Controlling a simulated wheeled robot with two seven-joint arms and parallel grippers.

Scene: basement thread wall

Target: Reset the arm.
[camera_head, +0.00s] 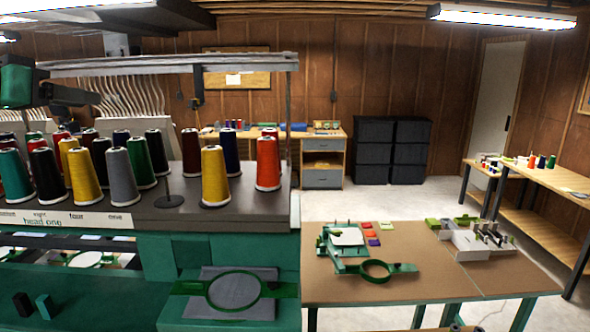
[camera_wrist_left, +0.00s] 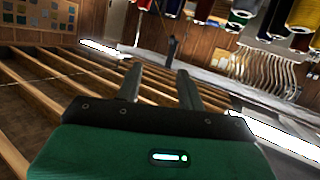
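My left gripper (camera_head: 88,97) is at the upper left in the head view, raised above the cones of thread on the embroidery machine, with the green part of my left arm (camera_head: 16,86) behind it. In the left wrist view my left gripper (camera_wrist_left: 160,78) shows two dark fingers standing apart with nothing between them, so it is open and empty. That view is tilted nearly upside down, with ceiling beams (camera_wrist_left: 45,97) low in the picture and thread cones at the top. My right gripper and arm are not in view.
Thread cones (camera_head: 122,176) crowd the embroidery machine top (camera_head: 225,204) under a grey overhead rail (camera_head: 170,63). A green hoop (camera_head: 235,291) sits at its front. A brown table (camera_head: 420,283) with hooping fixtures stands right. Black bins (camera_head: 393,150) stand at the back. Floor between is clear.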

